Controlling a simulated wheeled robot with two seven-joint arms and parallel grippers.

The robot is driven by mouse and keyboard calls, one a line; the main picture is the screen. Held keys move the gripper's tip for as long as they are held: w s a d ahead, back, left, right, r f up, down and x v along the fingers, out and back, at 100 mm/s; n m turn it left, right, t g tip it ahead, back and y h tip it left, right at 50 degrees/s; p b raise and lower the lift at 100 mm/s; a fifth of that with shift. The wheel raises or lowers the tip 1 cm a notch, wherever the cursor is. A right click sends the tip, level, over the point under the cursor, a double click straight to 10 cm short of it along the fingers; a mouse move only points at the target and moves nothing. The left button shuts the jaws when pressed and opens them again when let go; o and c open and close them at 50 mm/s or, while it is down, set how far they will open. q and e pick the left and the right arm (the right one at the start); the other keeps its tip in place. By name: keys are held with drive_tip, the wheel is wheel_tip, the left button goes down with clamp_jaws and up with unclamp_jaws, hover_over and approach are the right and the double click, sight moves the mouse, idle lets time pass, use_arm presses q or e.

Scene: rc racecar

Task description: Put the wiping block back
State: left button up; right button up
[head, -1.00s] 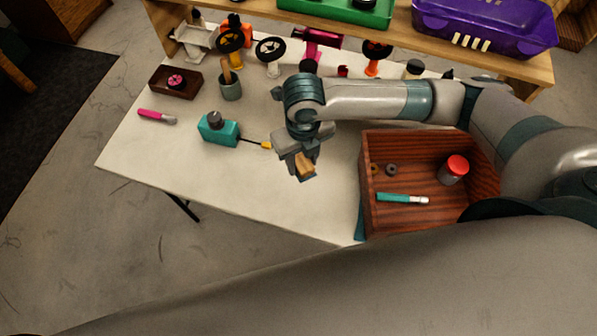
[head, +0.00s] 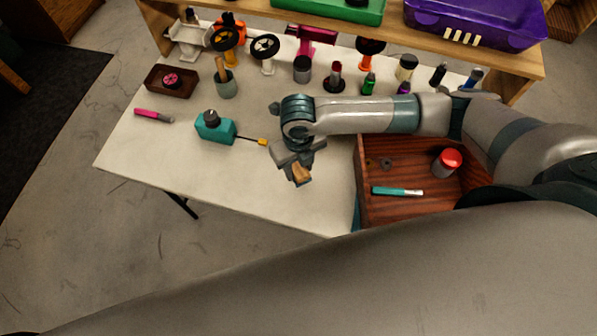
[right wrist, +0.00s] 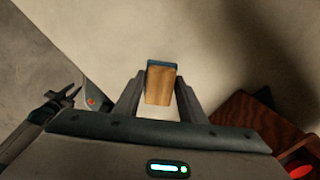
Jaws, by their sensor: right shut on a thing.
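The wiping block (head: 301,174) is a small tan wooden block with a dark blue-grey edge. My right gripper (head: 298,168) is shut on it and holds it over the front middle of the white table, left of the wooden box. In the right wrist view the block (right wrist: 161,84) sits between the two fingers of the gripper (right wrist: 160,100), with pale tabletop beyond it. The height of the block above the table is hard to tell. My left gripper is not in the head view; only a large grey arm link crosses the bottom.
A reddish wooden box (head: 405,211) stands right of the gripper, holding a red-capped jar (head: 447,163) and a teal tool (head: 397,192). Several small bottles and wheel stands line the back under a wooden shelf (head: 420,48). The front left tabletop is clear.

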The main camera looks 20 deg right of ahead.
sight(299, 174)
drive_tip(key=shift+f+p, duration=0.55)
drive_tip(key=shift+f, duration=1.55)
drive_tip(key=shift+f, duration=0.1)
drive_tip(key=o, duration=1)
drive_tip(key=shift+o, duration=0.2)
wheel_tip(299, 174, up, 11)
drive_tip(key=b, duration=0.3)
drive_tip(key=shift+r, duration=0.65)
